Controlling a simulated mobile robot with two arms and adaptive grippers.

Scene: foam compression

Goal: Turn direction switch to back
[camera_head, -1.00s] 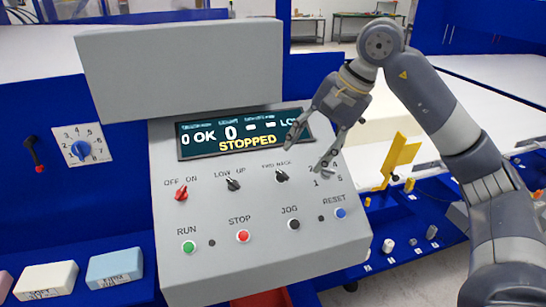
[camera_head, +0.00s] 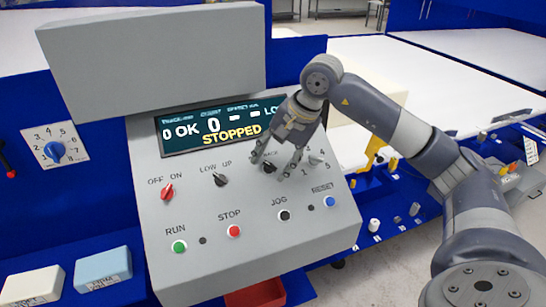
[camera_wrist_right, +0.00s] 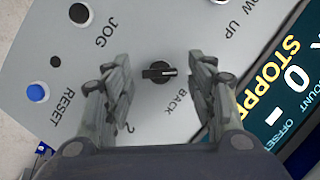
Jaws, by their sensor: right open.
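The direction switch (camera_head: 268,167) is a black knob on the sloped grey control panel (camera_head: 200,260), partly behind my right gripper in the head view. In the right wrist view the same knob (camera_wrist_right: 159,72) stands between the fingers, with the word BACK beside it. Its pale pointer mark faces right in that view. My right gripper (camera_head: 267,167) is open, with one finger on each side of the knob. The wrist view shows a gap between the knob and each finger (camera_wrist_right: 157,90). My left gripper is not in view.
Neighbouring controls are the LOW UP switch (camera_head: 221,180), the red OFF ON switch (camera_head: 167,191), a numbered selector (camera_head: 316,157), the JOG button (camera_head: 285,215) and the blue RESET button (camera_head: 330,202). The display (camera_head: 215,127) above reads STOPPED.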

